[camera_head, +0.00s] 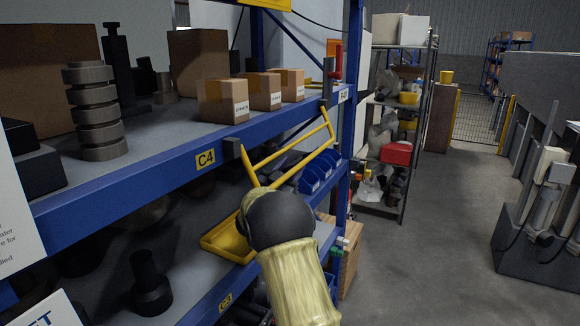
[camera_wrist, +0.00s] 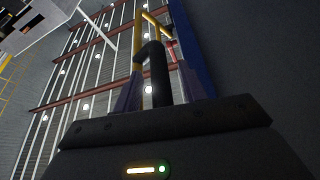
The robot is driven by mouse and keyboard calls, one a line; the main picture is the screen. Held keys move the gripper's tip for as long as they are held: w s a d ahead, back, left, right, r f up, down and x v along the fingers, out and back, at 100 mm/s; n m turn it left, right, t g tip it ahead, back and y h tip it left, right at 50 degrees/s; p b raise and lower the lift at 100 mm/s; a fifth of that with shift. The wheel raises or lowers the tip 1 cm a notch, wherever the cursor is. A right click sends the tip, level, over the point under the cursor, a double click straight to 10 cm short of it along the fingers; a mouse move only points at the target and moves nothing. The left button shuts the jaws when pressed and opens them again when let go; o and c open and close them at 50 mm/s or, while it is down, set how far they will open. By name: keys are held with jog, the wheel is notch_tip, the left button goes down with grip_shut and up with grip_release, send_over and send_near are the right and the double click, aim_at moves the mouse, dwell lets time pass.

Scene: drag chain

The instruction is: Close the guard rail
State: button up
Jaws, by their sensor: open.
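The yellow guard rail (camera_head: 290,152) is a bent bar at the front of the blue shelf beam (camera_head: 190,163). My gripper (camera_wrist: 160,74) is open in the wrist view. A dark hooked part (camera_wrist: 157,72) stands between its fingers; I cannot tell whether they touch it. The yellow rail (camera_wrist: 144,22) shows beyond the fingers. In the head view my wrist hides the fingers, just below the rail's near end.
Three cardboard boxes (camera_head: 262,92) and a stack of dark discs (camera_head: 94,110) stand on the upper shelf. A yellow tray (camera_head: 226,240) and blue bins (camera_head: 314,176) are on the lower shelf. The aisle floor (camera_head: 446,200) is clear. A grey cabinet (camera_head: 540,245) stands at right.

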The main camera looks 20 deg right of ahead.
grip_shut()
jog(key=shift+a, duration=0.15)
jog(key=shift+s+d+n, duration=0.25)
jog(key=shift+d+n, duration=0.1)
jog(key=shift+n, duration=0.05)
